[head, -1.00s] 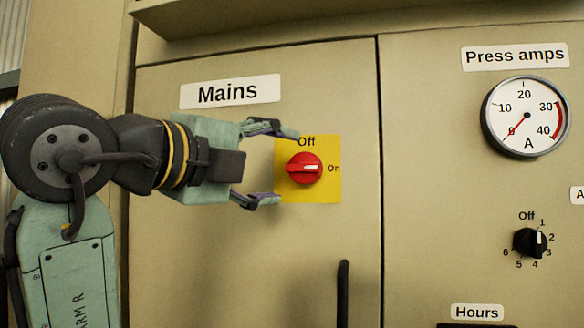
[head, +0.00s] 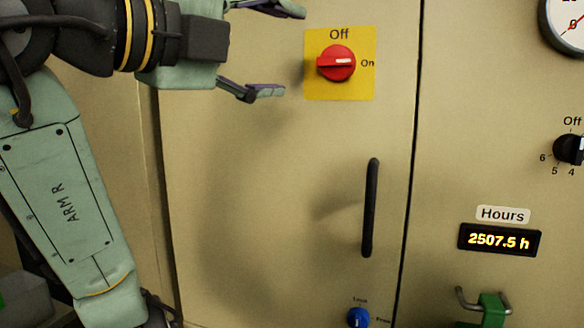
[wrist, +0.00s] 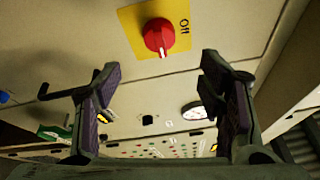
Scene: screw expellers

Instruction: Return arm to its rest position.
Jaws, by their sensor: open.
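My gripper (head: 291,50) is at the upper left in the head view, its two fingers spread apart with nothing between them. It is just left of the red mains knob (head: 336,62) and clear of it. The knob sits on a yellow plate (head: 340,90), its white mark turned toward "On". In the wrist view the red knob (wrist: 157,37) shows beyond the gap between the open fingers (wrist: 158,85). My arm, marked "ARM R", runs down the left side of the head view.
The beige cabinet door (head: 270,200) carries a black vertical handle (head: 370,207) and a blue knob (head: 358,317) below. At right are a black selector (head: 568,149), an hours display reading 2507.5 h (head: 499,240), and a green item on a hook (head: 493,310).

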